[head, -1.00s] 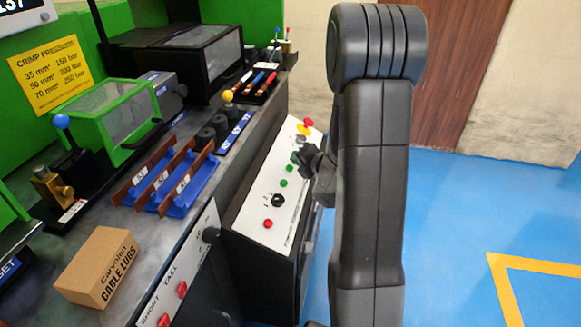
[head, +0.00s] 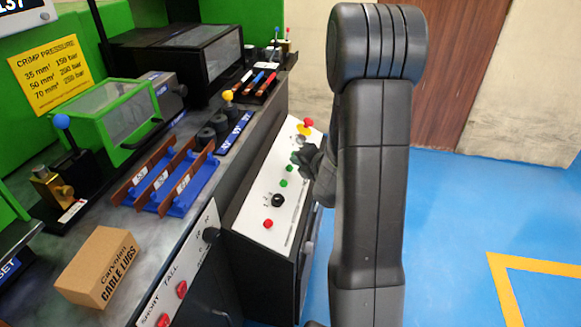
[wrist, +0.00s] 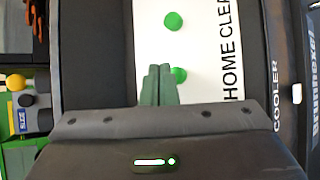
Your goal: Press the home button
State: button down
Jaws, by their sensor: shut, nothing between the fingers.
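The sloped white control panel (head: 258,205) sits on a dark cabinet beside the bench. In the wrist view, a green button (wrist: 180,75) lies level with the word HOME and is partly covered by my fingertips. Another green button (wrist: 173,21) is farther up, level with the partly cut-off word starting CLEA. My gripper (wrist: 158,72) is shut and empty, with its fingertips over the panel just left of the HOME button. I cannot tell whether they touch it. In the head view, my gripper (head: 304,158) is over the panel's far half, partly hidden by my arm.
The panel also has a red button (head: 268,223), a black knob (head: 278,200) and a red mushroom button (head: 308,123). The bench on the left holds a blue rack (head: 178,205) and a cable lugs box (head: 100,268). Blue floor (head: 450,220) is open on the right.

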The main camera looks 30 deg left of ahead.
jog(key=shift+f+b, duration=0.2)
jog(key=shift+b, duration=0.1)
jog(key=shift+a+f+b, duration=0.2)
jog(key=shift+f+b, duration=0.05)
jog(key=shift+b, duration=0.2)
